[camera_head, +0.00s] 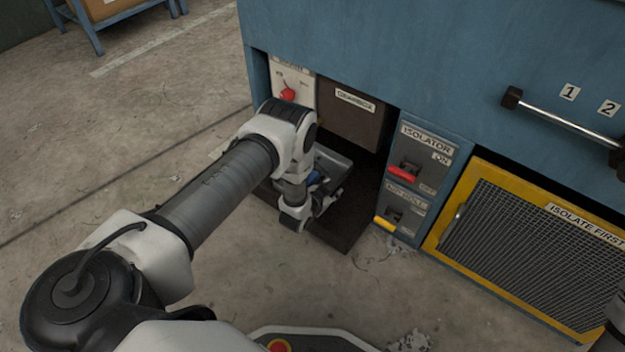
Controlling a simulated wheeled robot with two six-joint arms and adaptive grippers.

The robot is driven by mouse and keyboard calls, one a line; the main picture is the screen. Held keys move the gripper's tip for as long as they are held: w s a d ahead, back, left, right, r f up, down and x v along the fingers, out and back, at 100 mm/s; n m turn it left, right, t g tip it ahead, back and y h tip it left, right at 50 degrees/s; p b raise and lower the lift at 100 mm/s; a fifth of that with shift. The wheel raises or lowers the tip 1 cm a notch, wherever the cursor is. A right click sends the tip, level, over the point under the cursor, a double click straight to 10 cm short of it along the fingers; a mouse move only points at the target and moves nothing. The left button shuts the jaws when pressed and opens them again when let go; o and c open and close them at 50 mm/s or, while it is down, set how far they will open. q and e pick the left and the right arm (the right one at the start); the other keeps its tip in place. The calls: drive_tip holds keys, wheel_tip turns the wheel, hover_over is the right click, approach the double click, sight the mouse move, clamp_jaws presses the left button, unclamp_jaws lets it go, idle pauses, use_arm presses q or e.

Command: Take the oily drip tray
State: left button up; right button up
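A grey metal tray (336,162), which looks like the drip tray, sits low in the dark recess under the gearbox. My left arm and wrist cover much of it, and something blue shows in or beside it. My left gripper (326,202) is down at the tray's near side, pointing into the recess. Its fingers are small and partly hidden by the wrist, so I cannot tell whether they are open or shut on the tray. My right gripper is not in view; only a bit of dark arm shows at the right edge.
A blue machine housing overhangs the recess. The gearbox (350,115) is above the tray, and the isolator panel (428,150) with red and yellow handles stands to its right. A yellow-framed mesh guard (530,248) is farther right. Open concrete floor (110,160) lies to the left.

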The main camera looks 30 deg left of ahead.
use_arm(q)
clamp_jaws()
drive_tip(key=shift+r, duration=0.1)
